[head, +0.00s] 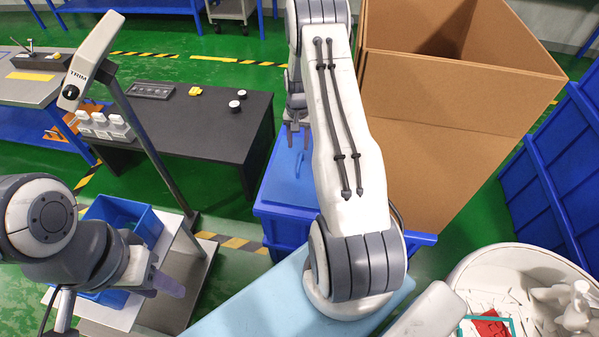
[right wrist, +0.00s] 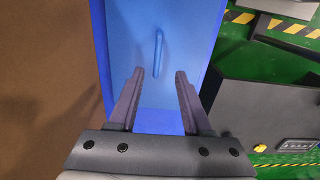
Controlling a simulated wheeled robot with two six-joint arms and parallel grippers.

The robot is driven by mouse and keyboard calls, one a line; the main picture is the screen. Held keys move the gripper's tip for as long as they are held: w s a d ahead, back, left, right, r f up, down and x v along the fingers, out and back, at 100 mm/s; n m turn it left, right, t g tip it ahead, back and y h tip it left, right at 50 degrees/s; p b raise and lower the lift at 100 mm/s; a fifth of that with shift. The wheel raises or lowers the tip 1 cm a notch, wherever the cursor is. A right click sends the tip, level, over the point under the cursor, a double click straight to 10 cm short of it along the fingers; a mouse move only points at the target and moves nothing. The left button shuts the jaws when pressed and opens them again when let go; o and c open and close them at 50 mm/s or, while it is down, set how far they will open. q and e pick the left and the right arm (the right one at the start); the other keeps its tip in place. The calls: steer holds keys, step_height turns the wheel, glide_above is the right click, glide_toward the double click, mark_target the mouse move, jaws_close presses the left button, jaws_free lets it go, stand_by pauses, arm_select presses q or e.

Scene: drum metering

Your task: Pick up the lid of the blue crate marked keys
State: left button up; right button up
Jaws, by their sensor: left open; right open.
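The blue crate (head: 278,225) stands in the middle of the head view, partly hidden behind my right arm. Its lighter blue lid (head: 283,180) lies on top, with a raised bar handle (head: 299,163). No keys marking is readable. My right gripper (head: 294,127) is open over the far part of the lid. In the right wrist view the lid (right wrist: 178,25) and its handle (right wrist: 157,52) show ahead of the open fingers (right wrist: 155,75), with nothing between the fingertips but lid surface behind. My left gripper (head: 168,280) is open and empty at lower left, away from this crate.
A large cardboard box (head: 430,160) stands right beside the crate. A black table (head: 200,125) is to the left, and another blue bin (head: 125,215) sits at lower left. A round white tub (head: 500,262) is at lower right. A light blue surface (head: 255,308) lies in front.

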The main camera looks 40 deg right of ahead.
glide_above(300, 161)
steer(key=f, duration=0.5)
steer(key=shift+s+a+f, duration=0.1)
steer(key=shift+s, duration=0.1)
step_height(300, 161, down, 6)
steer(key=shift+w+r, duration=0.15)
jaws_close()
steer(key=shift+r, duration=0.1)
stand_by(1.0)
